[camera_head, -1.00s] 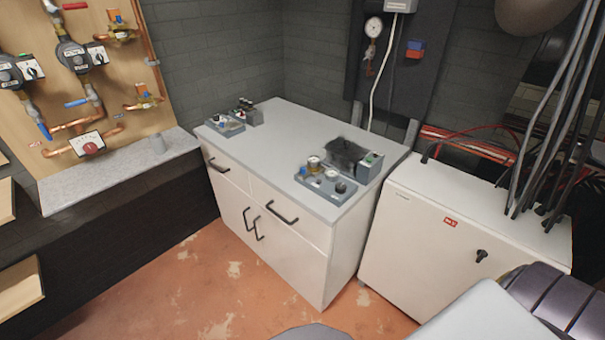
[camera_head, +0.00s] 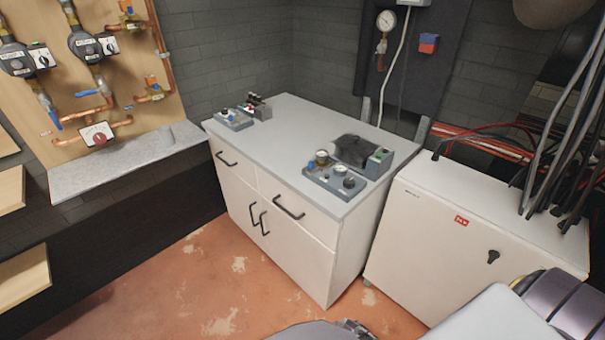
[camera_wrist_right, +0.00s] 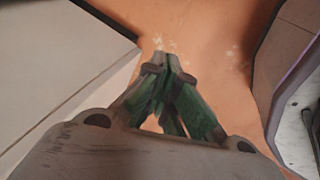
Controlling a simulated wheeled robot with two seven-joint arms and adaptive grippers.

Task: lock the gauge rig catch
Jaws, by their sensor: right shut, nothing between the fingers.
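A grey unit (camera_head: 337,181) with a blue knob, round gauge-like parts and a dark knob sits at the front right of the white cabinet's worktop. Behind it is a grey box with a dark top (camera_head: 354,150) and a green switch. A smaller grey unit (camera_head: 234,119) with knobs is at the worktop's back left. I cannot tell which is the gauge rig, and no catch can be made out. My right gripper (camera_wrist_right: 168,62) is shut and empty in the right wrist view, above the floor beside a pale cabinet side. My left gripper is not identifiable in view.
The white drawer cabinet (camera_head: 285,255) has protruding black handles. A white floor box (camera_head: 440,235) stands right of it, with hanging cables (camera_head: 560,130) above. A round dial (camera_head: 386,20) hangs on the back wall panel. The worktop's middle and the floor (camera_head: 200,290) in front are clear.

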